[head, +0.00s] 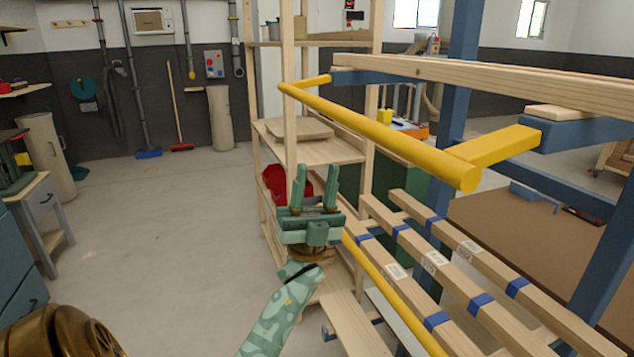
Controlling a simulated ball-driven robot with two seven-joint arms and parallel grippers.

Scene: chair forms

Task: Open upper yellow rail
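The upper yellow rail (375,130) is a round yellow bar running from the upper left to the near right. A flat yellow arm (497,146) joins its near end to the blue frame (457,100), and another yellow arm joins its far end. My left gripper (314,188) is below and left of the rail, apart from it, with its two fingers pointing up. The fingers are spread with nothing between them. A lower yellow rail (392,295) runs beneath, partly hidden behind my gripper. My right gripper does not show.
Wooden slats with blue bands (432,258) lie on the frame at the right. A wooden shelf (320,150) stands behind my gripper, with a red object (274,184) near it. Open grey floor (165,220) lies to the left.

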